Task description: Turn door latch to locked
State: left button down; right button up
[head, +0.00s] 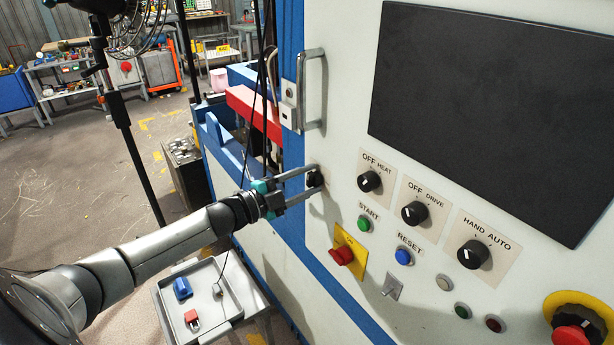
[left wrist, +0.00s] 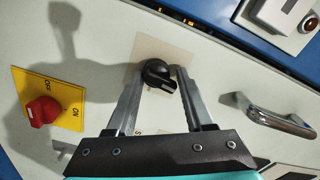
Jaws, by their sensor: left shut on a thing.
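The door latch appears to be a small black rotary knob (head: 315,177) near the left edge of the white panel, below the metal handle. In the left wrist view the knob (left wrist: 158,78) has a white pointer mark and sits on a pale label plate. The label's wording is mostly hidden. My left gripper (head: 308,184) reaches in from the left with its fingers on either side of the knob, shut on it. Its fingertips (left wrist: 158,70) grip the knob in the wrist view. My right gripper is not in view.
The metal handle (head: 313,88) stands out above the knob. A red switch on a yellow plate (head: 343,254), a green start button (head: 364,223) and black selector knobs (head: 414,211) lie to the right. A grey tray (head: 234,286) sits below my left arm.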

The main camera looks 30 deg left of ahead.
pick_arm(q)
jog(key=shift+s+d+f+n, duration=0.1)
jog(key=shift+s+f+n, duration=0.1)
jog(key=shift+f+n, duration=0.45)
jog(key=shift+n+p, duration=0.25)
jog(key=shift+p, duration=0.05)
jog(key=c, duration=0.5)
grip_release()
jog(key=shift+r, duration=0.1)
jog(key=shift+o, duration=0.3)
jog(key=shift+w+r, duration=0.1)
jog(key=shift+r, duration=0.2)
jog(key=v, duration=1.5)
jog(key=shift+f, duration=0.1)
